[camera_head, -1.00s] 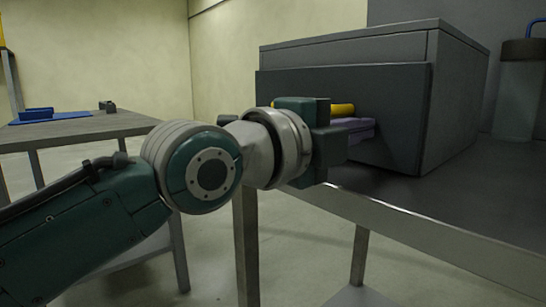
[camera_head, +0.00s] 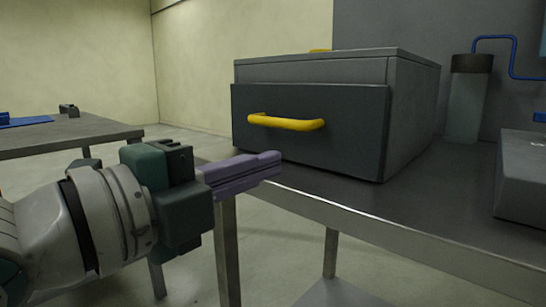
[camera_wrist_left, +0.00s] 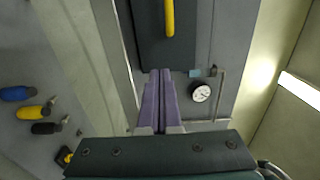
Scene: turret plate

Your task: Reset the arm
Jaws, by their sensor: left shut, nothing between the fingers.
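My left gripper (camera_head: 272,160) has purple fingers that are shut with nothing between them. In the head view it is in front of and below the yellow handle (camera_head: 287,123) of a dark grey drawer box (camera_head: 310,150), apart from it. In the left wrist view the closed fingers (camera_wrist_left: 158,85) point toward the drawer front, and the yellow handle (camera_wrist_left: 170,18) shows above their tips with a gap. The drawer looks closed or nearly so. My right gripper is in neither view.
The drawer box stands on a grey metal table (camera_head: 420,225). A cylinder with a blue pipe (camera_head: 466,100) stands behind it, and a grey block (camera_head: 521,175) is at right. Another table (camera_head: 70,135) is at left. The wrist view shows a round gauge (camera_wrist_left: 200,92) and several coloured-handled tools (camera_wrist_left: 35,112).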

